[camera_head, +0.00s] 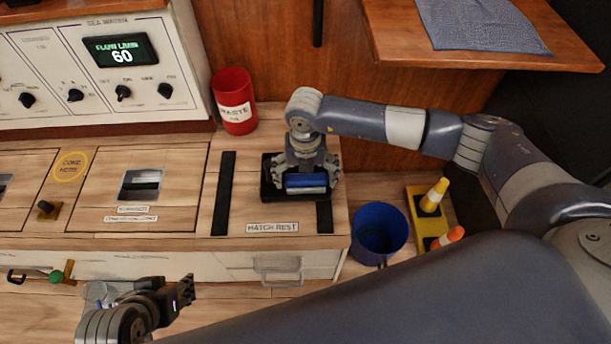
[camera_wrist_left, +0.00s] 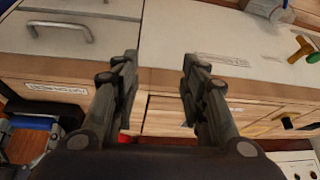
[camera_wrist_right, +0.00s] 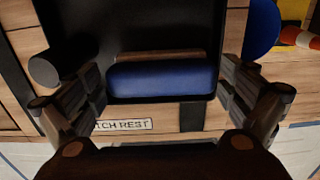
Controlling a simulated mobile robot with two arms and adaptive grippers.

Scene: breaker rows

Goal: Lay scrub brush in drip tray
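The scrub brush (camera_head: 306,181), with a blue part and a brown strip, lies in the black drip tray (camera_head: 268,190) on the counter; whether it rests flat on the tray floor I cannot tell. The brush also shows in the right wrist view (camera_wrist_right: 162,81), in front of the dark tray (camera_wrist_right: 100,28). My right gripper (camera_head: 305,172) is directly over the tray. Its fingers (camera_wrist_right: 160,95) are spread, one at each end of the brush, with little gap. My left gripper (camera_head: 188,291) is open and empty in front of the drawers, far from the tray; its spread fingers show in the left wrist view (camera_wrist_left: 157,75).
A red waste bin (camera_head: 234,103) stands behind the tray to the left. A blue bucket (camera_head: 379,232) and a yellow stand with cones (camera_head: 428,212) are to the right. Dark strips (camera_head: 223,192) lie on the counter beside the tray. A wooden shelf (camera_head: 390,40) overhangs at the back right.

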